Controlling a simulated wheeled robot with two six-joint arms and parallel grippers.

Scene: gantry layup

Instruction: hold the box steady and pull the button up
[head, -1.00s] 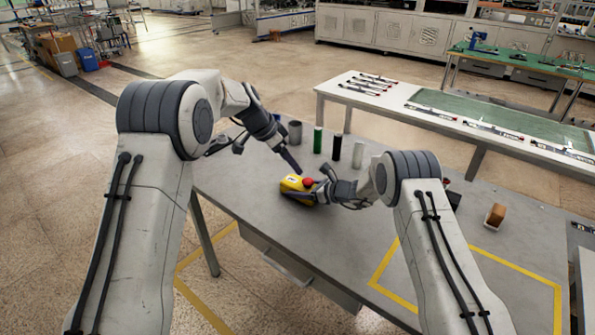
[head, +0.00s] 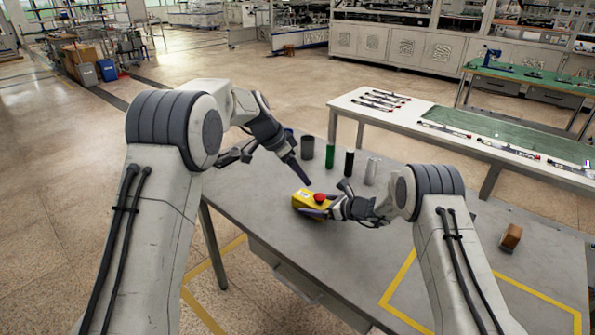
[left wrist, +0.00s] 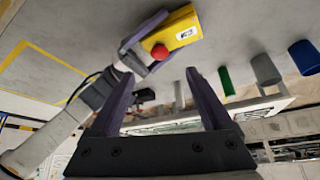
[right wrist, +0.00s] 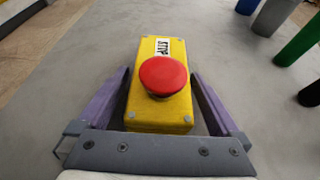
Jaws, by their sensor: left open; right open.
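The yellow box (head: 305,201) sits on the grey table with its red button (head: 320,198) on top. In the right wrist view the box (right wrist: 144,116) shows a STOP label, and the round red button (right wrist: 163,76) faces up. My right gripper (head: 328,207) is open with its fingers on either side of the box; gaps show beside it. My left gripper (head: 306,181) is open and empty, above and behind the box. In the left wrist view the box (left wrist: 182,28) and button (left wrist: 159,51) lie beyond the left fingers.
Several upright cylinders stand behind the box: grey (head: 307,147), green (head: 330,156), black (head: 348,163) and light grey (head: 371,170). A brown block (head: 511,236) lies at the right. Yellow tape (head: 400,285) marks the table's front right. Bare table surrounds the box.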

